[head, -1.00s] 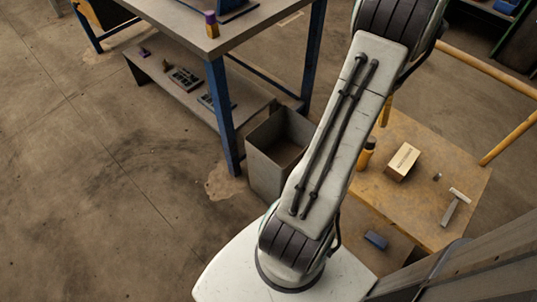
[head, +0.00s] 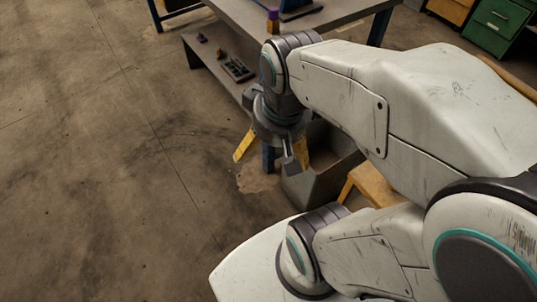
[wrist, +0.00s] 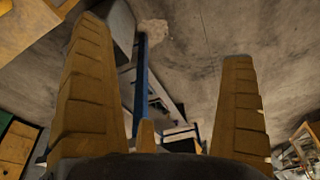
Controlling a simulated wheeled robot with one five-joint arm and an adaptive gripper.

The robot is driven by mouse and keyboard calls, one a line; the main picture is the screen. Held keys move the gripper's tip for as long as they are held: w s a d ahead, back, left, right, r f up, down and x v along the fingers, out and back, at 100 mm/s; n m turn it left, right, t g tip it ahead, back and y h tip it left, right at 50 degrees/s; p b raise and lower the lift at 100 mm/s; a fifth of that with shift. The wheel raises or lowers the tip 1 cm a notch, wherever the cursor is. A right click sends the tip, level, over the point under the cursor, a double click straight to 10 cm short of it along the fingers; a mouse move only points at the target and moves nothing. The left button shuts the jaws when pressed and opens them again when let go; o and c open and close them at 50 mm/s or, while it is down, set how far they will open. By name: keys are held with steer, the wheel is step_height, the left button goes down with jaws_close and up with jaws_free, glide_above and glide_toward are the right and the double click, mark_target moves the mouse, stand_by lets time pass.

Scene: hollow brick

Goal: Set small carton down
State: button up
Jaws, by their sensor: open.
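My gripper (head: 270,158) hangs from the raised arm in front of the workbench, beside the grey bin. Its yellow fingers are spread apart. In the wrist view the fingers of my gripper (wrist: 185,110) stand wide, with nothing held between them. The small carton does not show in either view now. A pale box lay on the low wooden table earlier; most of that table (head: 375,184) is now hidden behind my arm.
The workbench (head: 345,14) stands behind my gripper, with a purple and yellow item (head: 272,21) at its edge. An open grey bin (head: 310,187) is below right. Green cabinets (head: 497,22) stand at the back right. The floor at left is clear.

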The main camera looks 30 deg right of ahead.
steer(key=shift+s+a+f+n, duration=0.25)
steer(key=shift+s+a+n, duration=0.35)
steer(key=shift+s+a, duration=0.45)
steer(key=shift+w, duration=0.1)
